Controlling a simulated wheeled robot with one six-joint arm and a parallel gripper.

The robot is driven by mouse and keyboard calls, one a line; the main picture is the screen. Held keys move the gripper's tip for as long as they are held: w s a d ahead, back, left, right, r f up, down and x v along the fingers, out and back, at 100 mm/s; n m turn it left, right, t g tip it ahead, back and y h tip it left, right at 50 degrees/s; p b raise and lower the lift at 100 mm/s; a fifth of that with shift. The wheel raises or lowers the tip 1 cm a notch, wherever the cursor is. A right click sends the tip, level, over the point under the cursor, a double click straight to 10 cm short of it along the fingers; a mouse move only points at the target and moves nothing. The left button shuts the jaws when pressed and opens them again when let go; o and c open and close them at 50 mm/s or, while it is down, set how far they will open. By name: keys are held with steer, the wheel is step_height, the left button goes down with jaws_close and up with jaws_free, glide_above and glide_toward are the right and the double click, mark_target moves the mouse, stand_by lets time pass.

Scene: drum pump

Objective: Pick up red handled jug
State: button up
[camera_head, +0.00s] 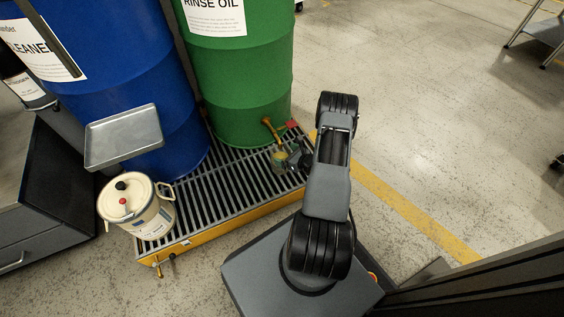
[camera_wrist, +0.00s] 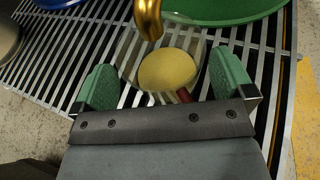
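The jug shows in the wrist view as a pale, see-through body with a round yellow area (camera_wrist: 167,70). A short piece of its red handle (camera_wrist: 184,96) shows just in front of my palm. My gripper (camera_wrist: 163,82) is open, with one green finger on each side of the jug. I cannot tell whether either finger touches it. In the head view my gripper (camera_head: 289,157) is low over the right part of the grating. The jug is small there and partly hidden by my gripper and wrist.
A brass tap (camera_wrist: 150,18) hangs above the jug, with the green drum (camera_head: 240,80) behind. The blue drum (camera_head: 135,80) stands left on the slatted yellow-edged pallet (camera_head: 225,210). A cream lidded pail (camera_head: 140,205) and grey tray (camera_head: 123,137) are left. Floor is open to the right.

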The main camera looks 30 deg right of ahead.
steer(key=c, duration=1.2)
steer(key=shift+c, duration=0.8)
steer(key=shift+r, duration=0.15)
